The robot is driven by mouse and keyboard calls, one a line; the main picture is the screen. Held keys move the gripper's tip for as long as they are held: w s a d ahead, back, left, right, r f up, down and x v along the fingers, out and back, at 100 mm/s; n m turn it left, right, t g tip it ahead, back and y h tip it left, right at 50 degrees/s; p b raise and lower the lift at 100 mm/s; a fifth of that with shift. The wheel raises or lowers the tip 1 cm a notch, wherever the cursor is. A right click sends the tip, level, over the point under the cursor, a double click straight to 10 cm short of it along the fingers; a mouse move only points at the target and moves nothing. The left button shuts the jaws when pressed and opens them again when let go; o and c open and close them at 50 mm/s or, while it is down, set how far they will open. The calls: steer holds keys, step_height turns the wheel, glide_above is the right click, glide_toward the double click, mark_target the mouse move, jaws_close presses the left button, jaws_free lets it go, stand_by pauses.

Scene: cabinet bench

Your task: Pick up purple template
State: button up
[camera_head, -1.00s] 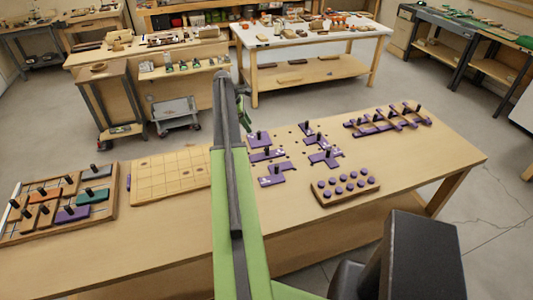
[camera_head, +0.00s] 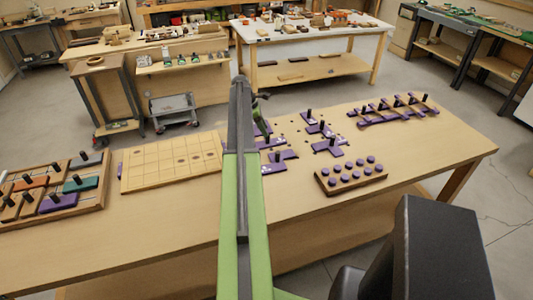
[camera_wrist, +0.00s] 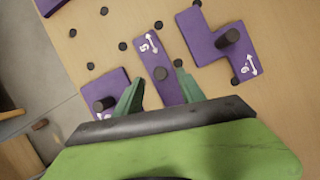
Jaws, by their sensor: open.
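Several purple templates with black knobs lie on the bench. In the wrist view, a long purple template marked 5 (camera_wrist: 152,62) lies between and beyond the fingers of my gripper (camera_wrist: 160,84), which is open and empty. Its near end is hidden behind the gripper. A stepped purple template marked 6 (camera_wrist: 205,42) lies to the right, and another purple template (camera_wrist: 112,86) lies left of the left finger, partly hidden. In the head view, my arm hides part of the group; a purple template (camera_head: 328,146) shows to its right.
On the bench (camera_head: 420,165), a tan grid board (camera_head: 170,160) and a framed tray of coloured blocks (camera_head: 103,165) lie left. A block with purple buttons (camera_head: 350,184) lies front right; a purple rack with black pegs (camera_head: 393,109) lies behind it.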

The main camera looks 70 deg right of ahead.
mark_target(268, 140)
steer(key=b+x, duration=0.5)
steer(key=shift+f, duration=0.15)
steer(key=shift+c, duration=0.2)
jaws_close()
